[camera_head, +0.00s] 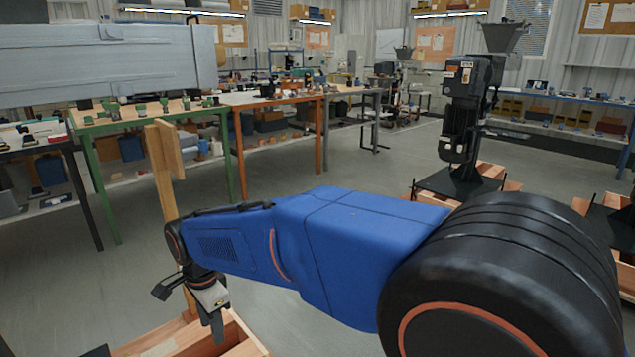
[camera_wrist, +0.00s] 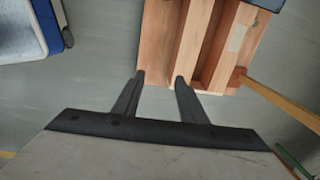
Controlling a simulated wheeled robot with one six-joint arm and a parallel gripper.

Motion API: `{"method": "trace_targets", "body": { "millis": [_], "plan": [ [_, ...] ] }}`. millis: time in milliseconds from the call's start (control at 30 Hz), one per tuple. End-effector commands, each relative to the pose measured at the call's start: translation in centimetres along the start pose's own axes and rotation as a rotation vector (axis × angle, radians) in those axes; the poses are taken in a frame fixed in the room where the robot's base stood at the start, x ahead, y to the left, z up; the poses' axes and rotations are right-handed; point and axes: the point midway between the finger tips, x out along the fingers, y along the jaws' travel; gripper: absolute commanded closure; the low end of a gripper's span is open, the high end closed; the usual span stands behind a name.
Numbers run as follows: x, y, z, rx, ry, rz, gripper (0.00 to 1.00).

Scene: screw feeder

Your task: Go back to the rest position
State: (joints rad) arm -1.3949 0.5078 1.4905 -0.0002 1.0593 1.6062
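My gripper (camera_head: 190,305) is at the lower left of the head view, at the end of my blue arm, above a wooden box (camera_head: 240,335). In the wrist view my gripper (camera_wrist: 160,78) has its two dark fingers apart, with nothing between them but the grey floor and the edge of the wooden box (camera_wrist: 185,50). The fingertips appear close to the box's near edge in that picture; I cannot tell their height above it.
A wooden post (camera_head: 163,185) stands close behind my gripper. A green-framed workbench (camera_head: 110,125) and an orange-framed one (camera_head: 235,150) stand behind. A black screw feeder machine (camera_head: 462,115) stands to the right. Grey floor (camera_head: 350,165) between is clear.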

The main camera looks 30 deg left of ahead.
Motion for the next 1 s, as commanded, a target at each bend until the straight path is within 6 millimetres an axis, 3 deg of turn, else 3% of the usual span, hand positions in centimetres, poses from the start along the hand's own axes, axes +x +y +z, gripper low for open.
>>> {"method": "trace_targets", "body": {
  "millis": [33,200,367,500,800,1000],
  "plan": [
    [-1.6,1.1,-3.0,0.004,0.003,-0.01,0.62],
    [-5.9,5.6,-11.4,-0.014,0.017,-0.036,0.62],
    [-9.6,11.1,-18.6,-0.031,0.037,-0.059,0.62],
    [-12.4,16.6,-23.7,-0.048,0.059,-0.076,0.62],
    [-17.2,29.8,-31.5,-0.081,0.118,-0.1,0.62],
    [-19.3,38.9,-34.1,-0.104,0.164,-0.105,0.62]
  ]
}}
